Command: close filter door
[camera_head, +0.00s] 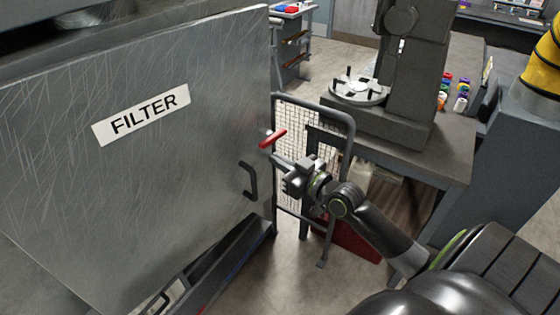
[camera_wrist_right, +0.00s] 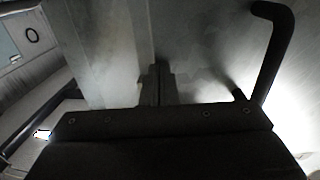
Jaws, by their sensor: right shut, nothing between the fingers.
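The filter door (camera_head: 90,190) is a large scratched grey metal panel filling the left of the head view, with a white "FILTER" label (camera_head: 142,114). A black bar handle (camera_head: 249,181) is near its right edge. A red lever (camera_head: 273,138) sticks out beside that edge. My right gripper (camera_head: 276,159) is at the door's right edge, below the red lever and above and right of the handle. In the right wrist view, its fingers (camera_wrist_right: 157,86) are together and empty in front of grey metal, with the black handle (camera_wrist_right: 272,50) to their right. I cannot tell whether they touch. My left gripper is out of view.
A dark ledge (camera_head: 238,252) runs under the door's lower right edge. A wire-mesh rack (camera_head: 296,178) stands just behind my right gripper. A workbench (camera_head: 445,150) with a dark machine (camera_head: 405,75) stands to the right. Some floor between is bare.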

